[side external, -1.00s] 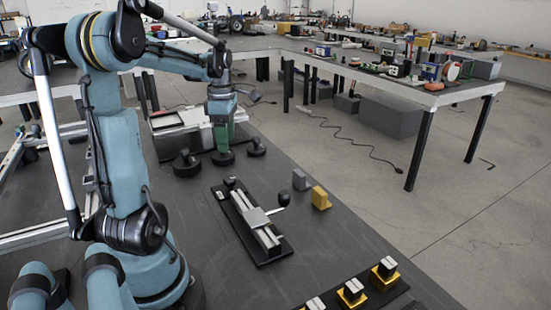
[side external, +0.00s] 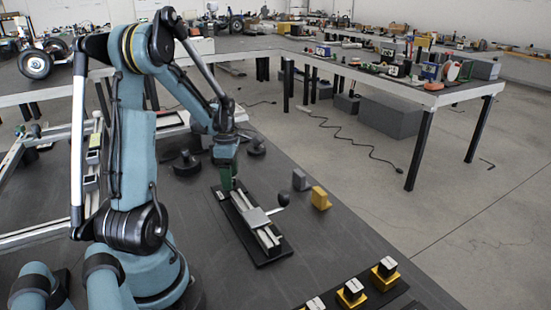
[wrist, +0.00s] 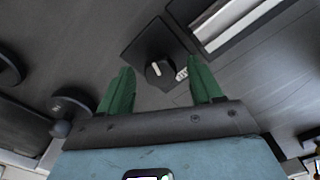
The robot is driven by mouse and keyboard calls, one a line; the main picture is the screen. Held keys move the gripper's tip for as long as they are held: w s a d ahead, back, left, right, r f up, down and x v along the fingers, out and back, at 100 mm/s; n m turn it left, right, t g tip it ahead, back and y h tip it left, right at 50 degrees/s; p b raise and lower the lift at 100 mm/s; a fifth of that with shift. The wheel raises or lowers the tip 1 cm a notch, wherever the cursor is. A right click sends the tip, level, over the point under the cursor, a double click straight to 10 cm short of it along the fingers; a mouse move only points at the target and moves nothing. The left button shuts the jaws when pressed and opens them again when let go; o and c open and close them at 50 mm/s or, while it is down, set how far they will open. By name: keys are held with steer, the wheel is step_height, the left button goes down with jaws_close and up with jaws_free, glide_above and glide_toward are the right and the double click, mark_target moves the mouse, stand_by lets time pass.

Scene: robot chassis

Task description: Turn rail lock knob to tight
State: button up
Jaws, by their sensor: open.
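The rail lock knob (wrist: 158,70) is a small round black knob with a white pointer line, on a black square plate in the wrist view. A small white label (wrist: 181,74) lies beside it. The knob belongs to the far end of the rail fixture (side external: 262,236), a black base with light rails and a carriage. My gripper (wrist: 160,68) has green fingers, open on either side of the knob in the wrist picture, touching nothing that I can see. In the side view my gripper (side external: 226,180) is over the fixture's far end and hides the knob.
A ball-ended lever (side external: 283,199) sticks out from the carriage. A grey block (side external: 300,180) and a yellow block (side external: 320,198) stand to the right. Round black pieces (side external: 186,164) stand behind the fixture. Yellow-based pieces (side external: 384,272) stand at the front right.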

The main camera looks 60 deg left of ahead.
steer(key=shift+f, duration=0.1)
steer(key=shift+c, duration=0.3)
steer(key=c, duration=1)
